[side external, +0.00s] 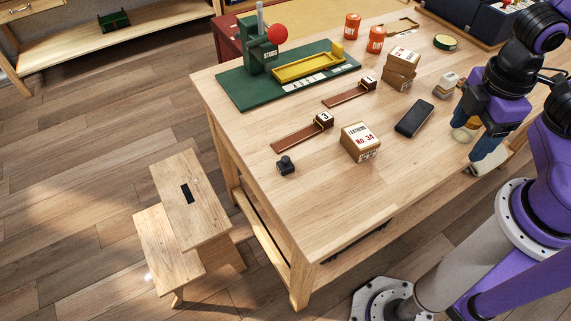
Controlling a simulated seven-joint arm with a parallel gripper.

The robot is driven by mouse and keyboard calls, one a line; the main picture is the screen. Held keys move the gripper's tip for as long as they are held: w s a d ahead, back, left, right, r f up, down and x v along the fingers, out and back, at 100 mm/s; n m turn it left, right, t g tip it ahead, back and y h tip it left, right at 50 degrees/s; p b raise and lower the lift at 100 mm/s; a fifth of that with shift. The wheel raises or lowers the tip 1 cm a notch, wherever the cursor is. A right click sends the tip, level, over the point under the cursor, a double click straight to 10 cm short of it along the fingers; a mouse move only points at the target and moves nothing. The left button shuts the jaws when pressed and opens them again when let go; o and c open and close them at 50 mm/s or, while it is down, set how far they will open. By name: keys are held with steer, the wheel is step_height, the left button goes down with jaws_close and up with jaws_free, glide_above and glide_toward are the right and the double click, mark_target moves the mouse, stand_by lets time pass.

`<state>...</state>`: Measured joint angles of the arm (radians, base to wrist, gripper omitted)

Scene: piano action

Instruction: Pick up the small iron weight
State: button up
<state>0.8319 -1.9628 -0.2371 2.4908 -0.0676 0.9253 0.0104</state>
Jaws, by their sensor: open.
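The small iron weight (286,166) is a dark, squat piece with a small knob on top. It stands upright on the wooden table (310,205), close to the left front edge. My gripper (475,132) is at the right side of the table, well away from the weight. Its blue fingers point down and are apart. No part of the weight is between them.
A leathers box (361,142) and a dark flat slab (414,118) lie between my gripper and the weight. A brown strip with a number block (303,132) lies just behind the weight. A green press board (245,90) stands further back. The front tabletop is clear.

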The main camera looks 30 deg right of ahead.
steer(key=w+a+f+n+t+h, duration=0.6)
steer(key=w+a+f+n+t, duration=0.15)
steer(key=w+n, duration=0.2)
steer(key=a+f+n+t+y, duration=0.1)
steer(key=a+f+n, duration=0.2)
steer(key=a+n, duration=0.1)
steer(key=a+f+n+t+y, duration=0.2)
steer(key=a+f+n, duration=0.1)
steer(key=a+n, duration=0.1)
steer(key=a+f+n+t+y, duration=0.2)
steer(key=a+f+n, duration=0.1)
steer(key=a, duration=0.3)
steer(key=shift+s+a+n+t, duration=0.25)
steer(key=shift+s+a+n, duration=0.15)
steer(key=shift+n, duration=0.15)
steer(key=shift+w+f+y, duration=0.15)
steer(key=shift+y, duration=0.15)
glide_toward(287, 166)
steer(key=x, duration=0.3)
steer(key=shift+w+d, duration=0.1)
steer(key=shift+d, duration=0.1)
steer(key=shift+a+x, duration=0.2)
steer(key=shift+x, duration=2.75)
steer(key=c, duration=1.2)
